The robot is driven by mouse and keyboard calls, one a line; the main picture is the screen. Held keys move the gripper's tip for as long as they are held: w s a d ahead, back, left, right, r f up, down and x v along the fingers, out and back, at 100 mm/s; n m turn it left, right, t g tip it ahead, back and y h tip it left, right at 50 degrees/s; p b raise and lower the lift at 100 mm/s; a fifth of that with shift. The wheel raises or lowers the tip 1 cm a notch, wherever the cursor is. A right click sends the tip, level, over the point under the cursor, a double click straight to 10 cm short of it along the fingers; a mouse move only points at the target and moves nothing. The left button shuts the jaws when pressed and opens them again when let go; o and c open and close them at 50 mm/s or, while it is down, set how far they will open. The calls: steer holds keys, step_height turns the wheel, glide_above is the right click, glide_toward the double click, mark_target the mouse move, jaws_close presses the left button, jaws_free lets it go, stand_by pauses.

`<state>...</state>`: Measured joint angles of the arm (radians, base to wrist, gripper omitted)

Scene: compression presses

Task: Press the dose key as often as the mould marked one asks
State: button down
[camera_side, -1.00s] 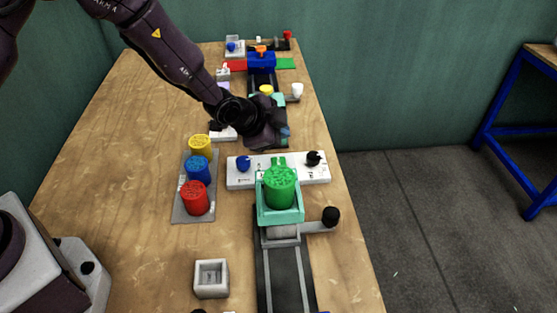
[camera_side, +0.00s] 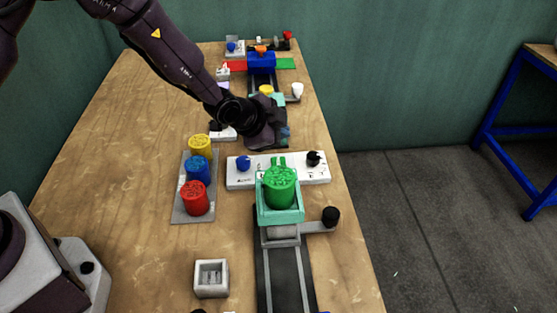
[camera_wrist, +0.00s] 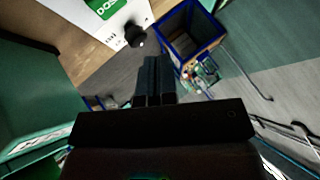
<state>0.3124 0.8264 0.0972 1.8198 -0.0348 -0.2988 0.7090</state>
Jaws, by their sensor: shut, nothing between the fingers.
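A white panel (camera_side: 300,176) lies across the table, with a blue knob (camera_side: 243,163) at its left and a black knob (camera_side: 313,158) at its right. In the wrist view the white panel (camera_wrist: 75,18) has a green label (camera_wrist: 105,5) reading "DOS", cut off by the frame edge, and a black knob (camera_wrist: 135,35). My gripper (camera_side: 284,133) is just beyond the panel in the side view. Its shut, empty fingers (camera_wrist: 154,62) show below the black knob in the wrist view, apart from it. I cannot make out a mould marked one.
A green ribbed cylinder (camera_side: 280,187) stands in a teal holder (camera_side: 280,216) on a dark rail, in front of the panel. Red (camera_side: 195,198), blue (camera_side: 198,170) and yellow (camera_side: 200,145) cylinders stand on a grey plate. A square grey box (camera_side: 211,290) is nearer. The left table is clear.

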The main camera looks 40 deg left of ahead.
mark_target(279, 163)
stand_by(0.3)
step_height(279, 163, up, 4)
steer(key=shift+f, duration=0.1)
stand_by(0.4)
steer(key=shift+f, duration=4.4)
steer(key=shift+f, duration=0.4)
